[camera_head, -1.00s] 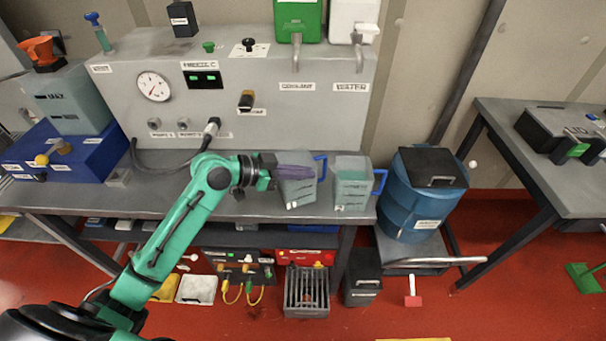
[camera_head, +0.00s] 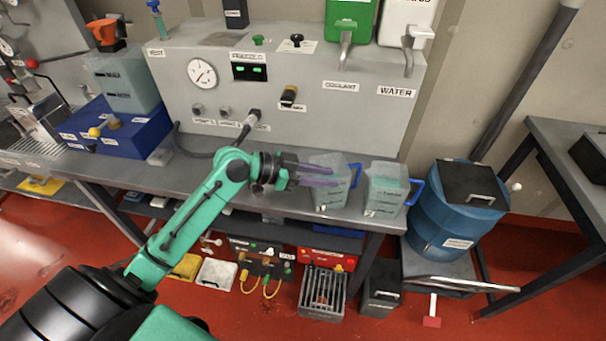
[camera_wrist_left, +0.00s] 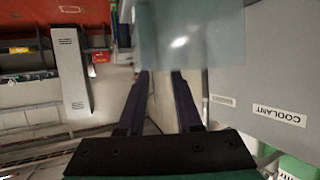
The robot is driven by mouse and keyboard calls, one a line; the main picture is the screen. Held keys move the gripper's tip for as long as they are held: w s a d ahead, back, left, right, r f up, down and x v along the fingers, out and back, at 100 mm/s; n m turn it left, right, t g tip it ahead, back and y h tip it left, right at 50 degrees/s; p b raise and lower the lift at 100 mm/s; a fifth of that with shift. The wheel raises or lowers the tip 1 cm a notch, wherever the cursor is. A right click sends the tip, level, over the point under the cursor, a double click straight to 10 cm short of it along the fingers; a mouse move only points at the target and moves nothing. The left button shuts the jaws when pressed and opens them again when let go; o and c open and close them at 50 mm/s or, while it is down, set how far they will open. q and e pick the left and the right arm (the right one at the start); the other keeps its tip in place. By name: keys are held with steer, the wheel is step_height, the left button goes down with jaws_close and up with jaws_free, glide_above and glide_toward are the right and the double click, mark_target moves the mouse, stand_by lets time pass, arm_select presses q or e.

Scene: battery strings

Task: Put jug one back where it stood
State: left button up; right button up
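Two translucent grey jugs with blue handles stand upright near the right end of the bench; I cannot read which is jug one. The left jug (camera_head: 329,196) is beside my left gripper (camera_head: 328,175), whose two purple fingers are spread apart and overlap its left side. The right jug (camera_head: 386,192) stands apart from the gripper. In the left wrist view my left gripper (camera_wrist_left: 161,74) is open, with a visible gap between the fingers. A translucent jug (camera_wrist_left: 205,35) lies at the fingertips; whether they touch it is unclear. My right gripper is out of view.
The grey machine (camera_head: 300,107) with coolant and water taps stands behind the jugs. A blue barrel (camera_head: 446,225) stands right of the bench (camera_head: 215,178). A blue box (camera_head: 112,135) sits on the bench's left.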

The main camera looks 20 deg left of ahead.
arm_select(q)
steer(key=b+v, duration=0.2)
steer(key=v, duration=0.6)
steer(key=shift+s+a, duration=0.2)
steer(key=shift+r, duration=0.1)
